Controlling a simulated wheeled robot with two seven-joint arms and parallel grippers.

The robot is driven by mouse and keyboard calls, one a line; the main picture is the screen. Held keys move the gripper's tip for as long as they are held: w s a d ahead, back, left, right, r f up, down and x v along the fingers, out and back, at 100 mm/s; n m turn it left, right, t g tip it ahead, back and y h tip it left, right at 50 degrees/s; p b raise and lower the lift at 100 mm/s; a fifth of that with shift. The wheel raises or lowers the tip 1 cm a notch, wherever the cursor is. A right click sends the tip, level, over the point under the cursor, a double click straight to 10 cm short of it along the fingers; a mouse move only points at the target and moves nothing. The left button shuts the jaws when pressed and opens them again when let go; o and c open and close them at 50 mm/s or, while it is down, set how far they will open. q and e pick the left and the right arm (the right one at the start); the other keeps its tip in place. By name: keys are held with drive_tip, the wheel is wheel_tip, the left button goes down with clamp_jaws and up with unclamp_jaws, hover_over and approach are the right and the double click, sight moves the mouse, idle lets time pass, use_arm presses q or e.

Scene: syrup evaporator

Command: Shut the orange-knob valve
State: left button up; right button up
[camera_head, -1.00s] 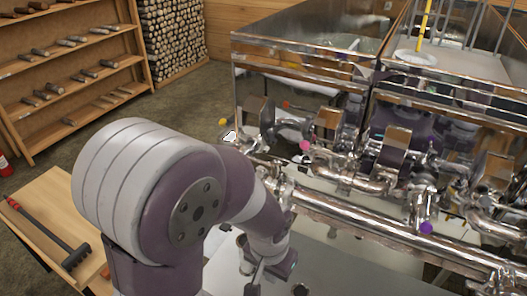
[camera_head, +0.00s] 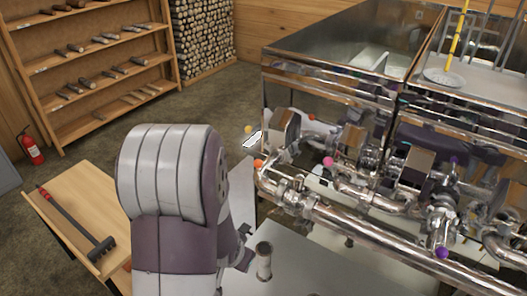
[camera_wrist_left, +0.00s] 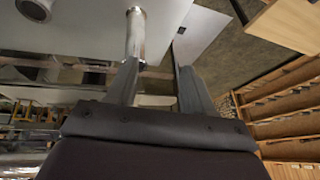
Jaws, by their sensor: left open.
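An orange knob (camera_head: 258,163) sits at the left end of the steel pipework, in the head view. A yellow-orange knob (camera_head: 248,129) is above it, beside a white tag, and a red-orange knob (camera_head: 311,117) is farther back. My left arm stands left of and in front of this pipework. Its gripper is mostly hidden behind the forearm in the head view. In the left wrist view, the left gripper (camera_wrist_left: 158,68) has its fingers apart, with nothing seen held between them. No knob shows clearly there. My right gripper is not in view.
A short steel cylinder (camera_head: 264,262) stands close to the left gripper; a similar steel post (camera_wrist_left: 136,35) shows in the wrist view. Pink (camera_head: 328,161) and purple (camera_head: 442,252) knobs lie along the pipes to the right.

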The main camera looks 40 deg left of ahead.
use_arm(q)
drive_tip(key=w+a+r+m+t+y, duration=0.2)
drive_tip(key=w+a+r+m+t, duration=0.15)
drive_tip(key=t, duration=0.25)
drive_tip(key=m+t+y, duration=0.1)
drive_tip(key=m+t, duration=0.5)
drive_tip(key=t, duration=0.1)
approach(257, 166)
drive_tip(key=shift+n, duration=0.25)
drive_tip(key=p+x, duration=0.5)
drive_tip(key=x, duration=0.7)
drive_tip(key=shift+f, duration=0.1)
drive_tip(key=shift+w+a+f, duration=0.1)
drive_tip(key=shift+w+a, duration=0.05)
drive_tip(key=shift+w, duration=0.35)
clamp_jaws()
drive_tip(key=shift+g, duration=0.3)
